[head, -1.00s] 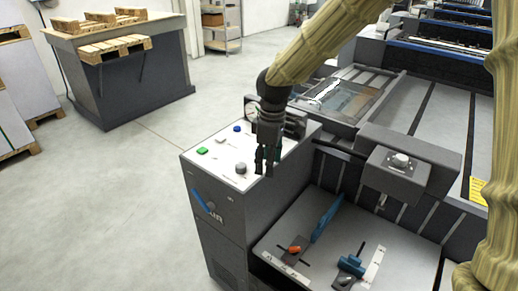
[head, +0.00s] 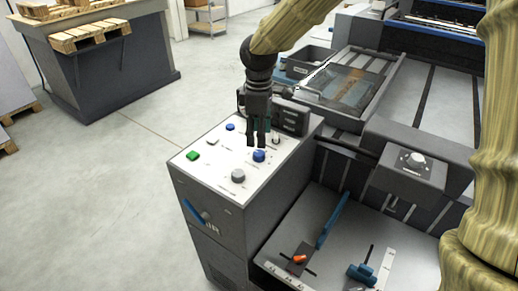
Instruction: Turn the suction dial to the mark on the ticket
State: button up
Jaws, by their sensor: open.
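My gripper (head: 256,142) points down over the white top panel of a grey control cabinet, its fingers apart and empty. A blue knob (head: 259,156) shows just below the fingertips; I cannot tell the exact gap. A grey round knob (head: 238,176) sits nearer the panel's front edge. Another light grey dial (head: 415,160) sits on a box to the right. The labels are too small to read, so I cannot tell which is the suction dial. No ticket is clearly visible now.
The panel also has a green button (head: 193,156) and a blue button (head: 230,127). A lower tray (head: 305,230) with an orange-tipped clamp and blue parts lies to the right. The printing machine fills the right side. Open floor (head: 100,200) lies left.

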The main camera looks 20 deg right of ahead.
aim_at(259, 153)
notch_tip(259, 153, down, 7)
jog(key=shift+d+f, duration=0.1)
dwell(0.3)
jog(key=c, duration=1.1)
